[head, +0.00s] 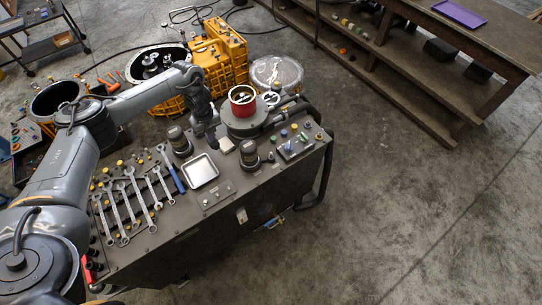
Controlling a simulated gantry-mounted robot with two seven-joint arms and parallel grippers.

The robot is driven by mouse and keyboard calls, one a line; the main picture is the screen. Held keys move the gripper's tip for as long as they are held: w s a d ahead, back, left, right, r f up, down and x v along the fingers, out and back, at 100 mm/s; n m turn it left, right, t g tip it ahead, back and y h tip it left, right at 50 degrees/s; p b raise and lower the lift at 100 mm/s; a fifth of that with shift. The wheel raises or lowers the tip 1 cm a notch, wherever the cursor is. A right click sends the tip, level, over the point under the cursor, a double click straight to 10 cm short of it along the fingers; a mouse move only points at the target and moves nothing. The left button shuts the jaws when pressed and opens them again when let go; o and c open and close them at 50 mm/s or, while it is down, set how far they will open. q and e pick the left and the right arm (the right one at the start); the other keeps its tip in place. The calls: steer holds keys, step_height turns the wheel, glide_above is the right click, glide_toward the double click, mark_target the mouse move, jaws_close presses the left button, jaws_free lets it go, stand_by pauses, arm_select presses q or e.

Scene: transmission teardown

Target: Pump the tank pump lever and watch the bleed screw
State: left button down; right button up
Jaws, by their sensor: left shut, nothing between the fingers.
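My left gripper (212,137) points down over the back part of a dark work cart, left of a red-rimmed round canister. It is shut and nothing shows between its fingers. The red-rimmed canister (241,108) stands on a round dark base on the cart top. I cannot make out a pump lever or a bleed screw for certain at this size. A red handle (86,270) shows at the cart's near left edge; I cannot tell if it is the lever. My right gripper is out of view.
The cart top (225,210) holds several wrenches (132,195), a silver tray (200,171), dark cylinders (249,154) and a switch panel (293,144). A yellow housing (218,52) stands behind. A wooden bench (480,45) is at upper right. The floor to the right is clear.

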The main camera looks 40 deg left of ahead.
arm_select(q)
steer(key=shift+f+b, duration=2.15)
steer(key=shift+f, duration=1.35)
step_height(320, 180, up, 8)
steer(key=p, duration=0.7)
steer(key=shift+f, duration=0.1)
step_height(320, 180, up, 6)
steer(key=p, duration=0.5)
steer(key=shift+p, duration=0.35)
